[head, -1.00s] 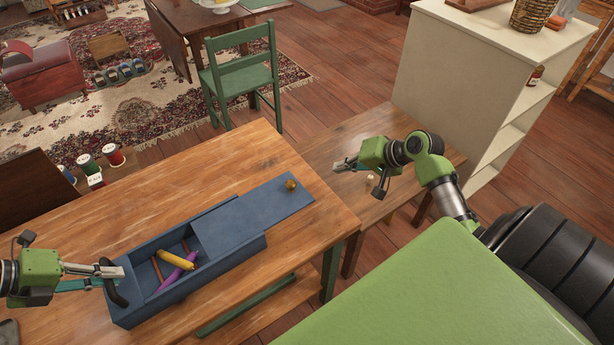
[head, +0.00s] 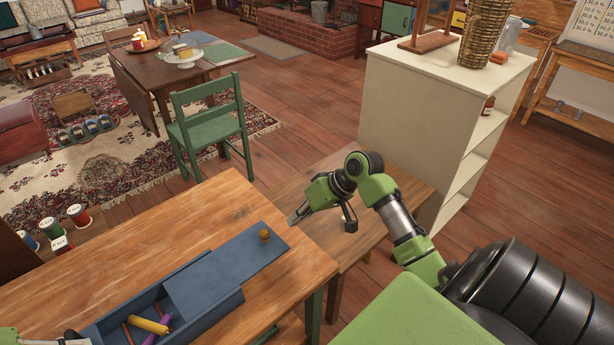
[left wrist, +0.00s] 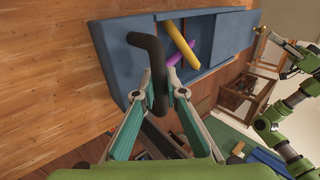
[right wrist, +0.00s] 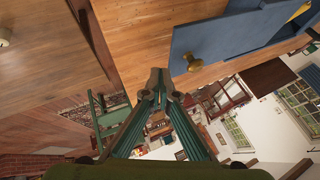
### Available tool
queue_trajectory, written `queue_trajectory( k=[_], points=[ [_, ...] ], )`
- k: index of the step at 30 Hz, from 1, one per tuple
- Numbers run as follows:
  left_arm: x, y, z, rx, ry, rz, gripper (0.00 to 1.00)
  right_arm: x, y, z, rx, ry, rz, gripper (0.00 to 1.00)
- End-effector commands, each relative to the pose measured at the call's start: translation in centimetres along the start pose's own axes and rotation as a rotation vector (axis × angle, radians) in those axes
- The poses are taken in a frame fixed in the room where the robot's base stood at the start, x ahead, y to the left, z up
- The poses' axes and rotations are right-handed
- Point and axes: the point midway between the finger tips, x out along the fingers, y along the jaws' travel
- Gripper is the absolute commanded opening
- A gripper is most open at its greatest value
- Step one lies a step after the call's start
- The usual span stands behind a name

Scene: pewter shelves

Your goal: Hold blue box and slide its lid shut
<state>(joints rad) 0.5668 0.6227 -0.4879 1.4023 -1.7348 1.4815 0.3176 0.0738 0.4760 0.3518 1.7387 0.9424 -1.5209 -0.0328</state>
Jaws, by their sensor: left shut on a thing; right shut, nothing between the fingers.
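The blue box (head: 205,318) lies on the wooden table, its blue lid (head: 222,270) slid far out to the right, leaving the left part open. The lid has a brass knob (head: 264,235) near its outer end, which also shows in the right wrist view (right wrist: 194,62). In the left wrist view, my left gripper (left wrist: 165,92) is shut on the dark handle (left wrist: 147,45) at the box's end. In the head view it is mostly cut off at the bottom left. My right gripper (head: 293,220) is shut and empty, just beyond the lid's knob end, apart from the knob.
A yellow crayon-like stick (head: 150,326) and other coloured sticks lie inside the box. A lower wooden table (head: 385,195) stands under my right arm, with a cream shelf (head: 405,110) behind. A green chair (head: 210,125) stands beyond the table. The table left of the lid is bare.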

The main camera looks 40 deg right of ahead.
Motion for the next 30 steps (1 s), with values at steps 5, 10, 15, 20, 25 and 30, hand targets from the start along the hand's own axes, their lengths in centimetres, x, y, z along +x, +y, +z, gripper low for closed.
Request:
queue_trajectory(
  k=[5, 10, 15, 20, 25, 30],
  points=[
    [0.0, -0.1, 0.0, 0.001, -0.001, -0.001, 0.0, 1.9, -2.0, 0.0, -0.002, 0.001, -0.003, 0.0],
    [0.0, -0.1, 0.0, 0.0, -0.001, -0.001, 0.0, 2.6, -3.2, 0.0, 0.0, -0.001, 0.0, 0.0],
    [0.0, -0.1, 0.0, 0.0, 0.0, -0.001, 0.0, 2.8, -3.6, 0.0, 0.0, -0.001, 0.0, 0.0],
    [0.0, -0.1, 0.0, 0.0, 0.0, -0.001, 0.0, 2.8, -3.5, 0.0, 0.0, -0.001, 0.0, 0.0],
    [0.0, 0.0, 0.0, 0.0, 0.0, -0.001, 0.0, 2.9, -3.8, 0.1, -0.001, -0.001, 0.0, 0.0],
    [0.0, -0.1, 0.0, 0.0, 0.0, -0.001, 0.0, 3.6, -5.7, 0.6, -0.003, -0.002, -0.001, 0.0]
  ],
)
